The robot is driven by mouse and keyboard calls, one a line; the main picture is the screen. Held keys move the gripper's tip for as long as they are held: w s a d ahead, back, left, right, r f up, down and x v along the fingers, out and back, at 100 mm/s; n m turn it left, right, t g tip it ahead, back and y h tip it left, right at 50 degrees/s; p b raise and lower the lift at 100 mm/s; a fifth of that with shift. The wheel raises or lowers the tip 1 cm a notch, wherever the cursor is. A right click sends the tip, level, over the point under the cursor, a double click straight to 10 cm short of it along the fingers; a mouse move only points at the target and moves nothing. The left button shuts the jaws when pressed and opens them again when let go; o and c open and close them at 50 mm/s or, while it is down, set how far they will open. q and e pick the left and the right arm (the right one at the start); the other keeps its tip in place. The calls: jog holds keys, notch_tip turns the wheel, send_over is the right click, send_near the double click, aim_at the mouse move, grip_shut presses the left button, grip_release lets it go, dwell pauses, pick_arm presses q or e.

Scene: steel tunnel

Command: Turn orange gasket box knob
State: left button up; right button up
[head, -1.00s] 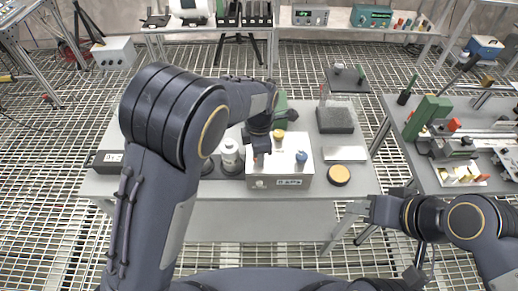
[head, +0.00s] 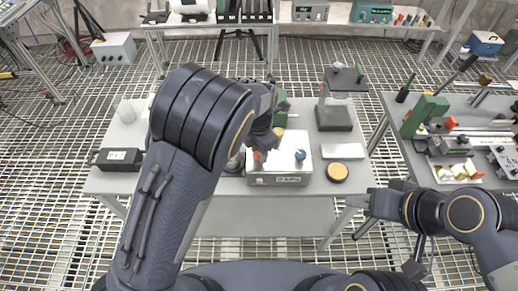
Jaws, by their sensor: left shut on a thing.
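The gasket box (head: 275,180) is a light grey box with a label on its front, standing on the middle table. A small orange knob (head: 257,156) is on its top left, partly hidden by my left gripper. A blue knob (head: 300,156) is on its right and a yellow one (head: 279,133) at its back. My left gripper (head: 259,149) reaches down from behind my bent arm and is shut on the orange knob; its fingertips are small and partly hidden. My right gripper (head: 369,203) hangs apart, in front of the table's right edge; its finger gap is unclear.
On the middle table (head: 215,184) are a black box (head: 117,159), a dark block (head: 334,117), a white tray (head: 343,151) and a yellow-topped disc (head: 337,172). A right-hand table holds a green block (head: 425,114) and small parts. My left arm covers the table's left middle.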

pick_arm(q)
jog(key=shift+r, duration=0.1)
jog(key=o, duration=1)
notch_tip(320, 180, up, 8)
jog(key=shift+f+b, duration=0.15)
jog(key=shift+b, duration=0.25)
